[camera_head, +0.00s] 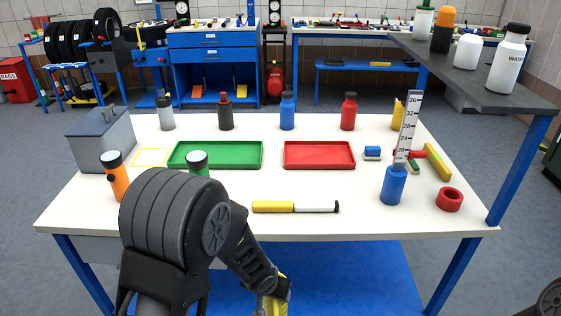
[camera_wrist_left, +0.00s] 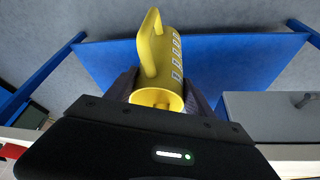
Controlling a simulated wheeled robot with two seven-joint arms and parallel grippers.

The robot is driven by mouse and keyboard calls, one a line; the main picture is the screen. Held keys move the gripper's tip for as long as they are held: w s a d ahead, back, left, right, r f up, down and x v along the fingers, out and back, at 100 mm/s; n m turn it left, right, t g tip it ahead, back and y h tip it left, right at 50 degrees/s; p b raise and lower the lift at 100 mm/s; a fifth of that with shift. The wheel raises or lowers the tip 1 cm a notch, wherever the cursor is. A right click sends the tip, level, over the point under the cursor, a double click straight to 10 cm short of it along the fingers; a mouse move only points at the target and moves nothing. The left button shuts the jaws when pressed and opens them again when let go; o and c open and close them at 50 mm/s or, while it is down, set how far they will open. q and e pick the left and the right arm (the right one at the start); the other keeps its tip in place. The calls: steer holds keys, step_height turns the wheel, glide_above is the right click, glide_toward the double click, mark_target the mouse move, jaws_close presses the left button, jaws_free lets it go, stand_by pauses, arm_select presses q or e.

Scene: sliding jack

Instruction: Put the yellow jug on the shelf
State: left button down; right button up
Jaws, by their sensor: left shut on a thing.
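The yellow jug (camera_wrist_left: 168,60) is between the fingers of my left gripper (camera_wrist_left: 160,93) in the left wrist view, its handle and dark printed markings showing. In the head view my left gripper (camera_head: 274,288) is low, in front of the table's near edge. Only a small yellow part of the jug (camera_head: 268,305) shows there, at the bottom edge; the rest is hidden or out of frame. The dark grey shelf (camera_head: 455,78) stands raised on blue posts at the upper right, well away from the gripper. My right gripper is not in view.
Several bottles, including a white WASH bottle (camera_head: 507,60), stand along the shelf; its near left part is bare. The white table (camera_head: 330,222) holds a green tray (camera_head: 215,165), a red tray (camera_head: 320,166), a blue bottle (camera_head: 393,187) and an upright ruler (camera_head: 408,125).

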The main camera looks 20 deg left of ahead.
arm_select(q)
steer(key=shift+w+d, duration=0.2)
steer(key=shift+d, duration=0.25)
